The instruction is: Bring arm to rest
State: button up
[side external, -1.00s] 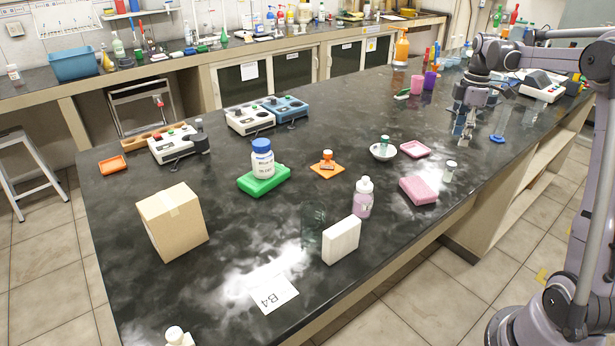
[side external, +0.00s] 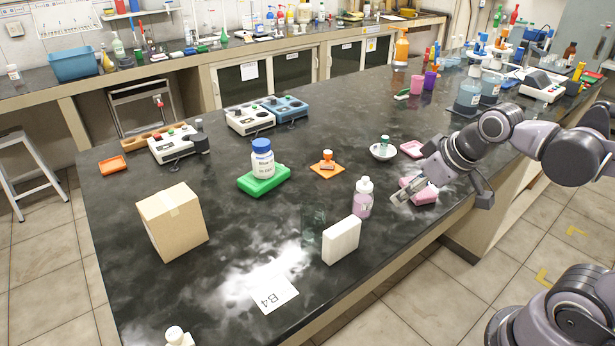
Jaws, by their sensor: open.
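My gripper (side external: 402,196) is at the right of the bench, low over the front edge side. It is open, with nothing seen between its fingers. It overlaps the pink sponge-like block (side external: 420,190) in the picture; I cannot tell whether they touch. My arm reaches in from the right, over the bench edge. A bottle with pink liquid (side external: 362,199) stands just left of the fingertips.
A white block (side external: 341,241), a cardboard box (side external: 172,222) and a blue-capped jar (side external: 262,160) on a green block stand to the left. A white bowl (side external: 383,151) and pink tray (side external: 412,149) lie behind my gripper.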

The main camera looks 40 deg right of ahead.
jog(key=shift+s+a+f+m+t, duration=0.25)
jog(key=shift+s+a+f, duration=0.2)
jog(key=shift+a, duration=0.15)
jog(key=shift+s+a+f+m+t, duration=0.15)
jog(key=shift+s+a+f+m, duration=0.1)
jog(key=shift+s+a+f, duration=0.25)
jog(key=shift+w+a+r, duration=0.1)
dwell(0.5)
